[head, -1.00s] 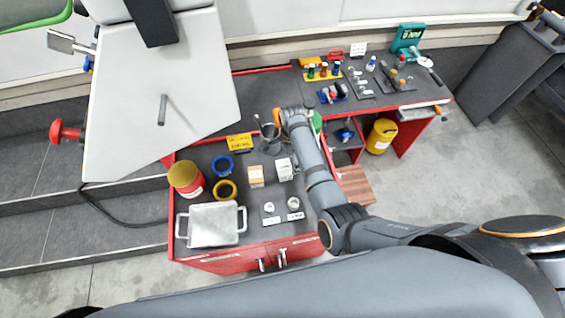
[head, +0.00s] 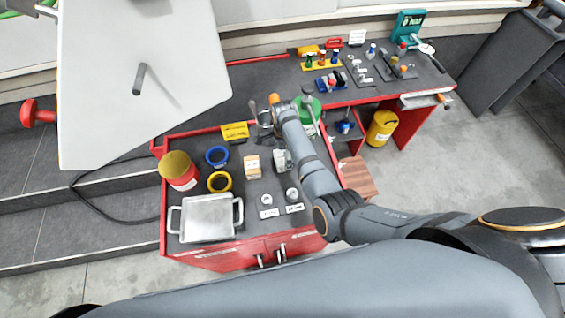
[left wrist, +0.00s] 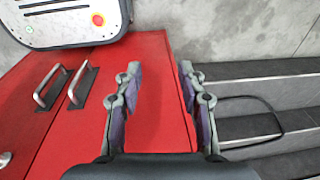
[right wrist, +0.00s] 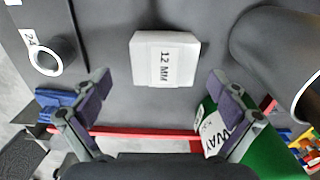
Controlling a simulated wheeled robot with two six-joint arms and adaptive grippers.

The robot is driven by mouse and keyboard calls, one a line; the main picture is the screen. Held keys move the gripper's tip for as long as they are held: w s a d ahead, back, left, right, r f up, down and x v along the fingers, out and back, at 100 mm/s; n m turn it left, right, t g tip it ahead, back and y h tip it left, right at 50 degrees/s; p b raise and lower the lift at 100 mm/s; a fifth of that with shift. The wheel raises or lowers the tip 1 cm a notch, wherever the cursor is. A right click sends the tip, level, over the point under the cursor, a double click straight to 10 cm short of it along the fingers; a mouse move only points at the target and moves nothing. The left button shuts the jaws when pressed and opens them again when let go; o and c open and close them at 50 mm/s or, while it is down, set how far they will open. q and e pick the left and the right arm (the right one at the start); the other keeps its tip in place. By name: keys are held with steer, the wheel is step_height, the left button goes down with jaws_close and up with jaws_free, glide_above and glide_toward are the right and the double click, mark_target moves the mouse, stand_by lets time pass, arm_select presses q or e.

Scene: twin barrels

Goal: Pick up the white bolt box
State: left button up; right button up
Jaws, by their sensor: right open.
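The white bolt box (head: 281,161) stands on the dark top of the near red workbench, just left of my right forearm in the head view. In the right wrist view the box (right wrist: 165,60), marked "12 MM", lies ahead of my right gripper (right wrist: 159,82). The right fingers are spread wide, with the box lined up between them in the picture. No contact shows.
A tan box (head: 252,167) stands left of the white box.

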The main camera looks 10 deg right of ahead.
mark_target(282, 156)
steer(key=f+b, duration=0.2)
steer(key=f, duration=0.1)
steer(key=f+b, duration=0.1)
steer(key=b, duration=0.1)
steer(key=shift+w+a+f, duration=0.2)
steer(key=shift+w+a, duration=0.05)
steer(key=shift+w, duration=0.05)
steer(key=shift+r, duration=0.25)
arm_select(q)
steer(key=f, duration=0.2)
steer(key=s+f, duration=0.1)
steer(key=f, duration=0.2)
steer(key=shift+s, duration=0.1)
arm_select(e)
steer(key=c, duration=1.6)
steer(key=shift+o, duration=0.2)
